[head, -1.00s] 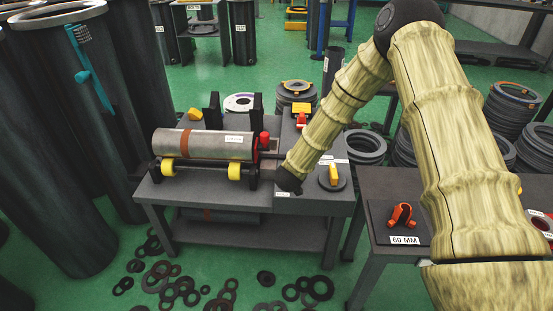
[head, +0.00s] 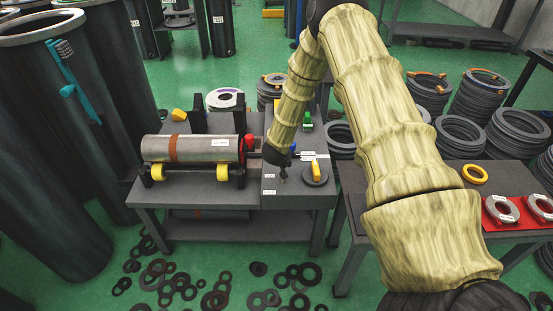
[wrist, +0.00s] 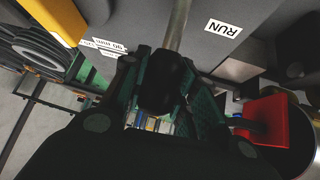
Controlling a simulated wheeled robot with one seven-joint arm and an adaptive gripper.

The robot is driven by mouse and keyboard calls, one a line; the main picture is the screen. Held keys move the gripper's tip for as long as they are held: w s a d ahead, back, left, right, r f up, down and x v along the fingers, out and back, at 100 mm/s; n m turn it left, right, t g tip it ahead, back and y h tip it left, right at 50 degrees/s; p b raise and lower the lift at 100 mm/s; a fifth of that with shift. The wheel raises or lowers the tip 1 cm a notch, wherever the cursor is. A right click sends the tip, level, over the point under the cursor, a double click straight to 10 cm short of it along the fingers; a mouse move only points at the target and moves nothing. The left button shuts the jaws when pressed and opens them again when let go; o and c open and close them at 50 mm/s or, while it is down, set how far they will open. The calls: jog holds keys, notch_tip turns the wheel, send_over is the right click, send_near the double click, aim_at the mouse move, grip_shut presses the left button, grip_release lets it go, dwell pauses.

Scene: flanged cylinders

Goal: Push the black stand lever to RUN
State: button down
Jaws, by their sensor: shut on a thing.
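In the wrist view the black stand lever's knob (wrist: 165,82) sits between the fingers of my gripper (wrist: 163,100), with its metal rod (wrist: 178,25) running up the picture. A white RUN label (wrist: 223,28) lies on the grey surface to the right of the rod. In the head view my gripper (head: 275,157) is low over the right part of the grey stand (head: 180,188). The fingers are closed in on the knob. The lever is mostly hidden by my gripper in the head view.
A grey flanged cylinder (head: 195,149) lies on yellow rollers (head: 222,172) left of my gripper, with a red part (head: 249,142) at its end. A yellow handle (head: 316,168) stands close on the right. A green piece (head: 307,118) is behind. Rings litter the floor in front.

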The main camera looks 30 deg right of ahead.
dwell(0.3)
jog(key=c, duration=1.1)
grip_release()
jog(key=shift+w+f, duration=0.1)
jog(key=v, duration=1.2)
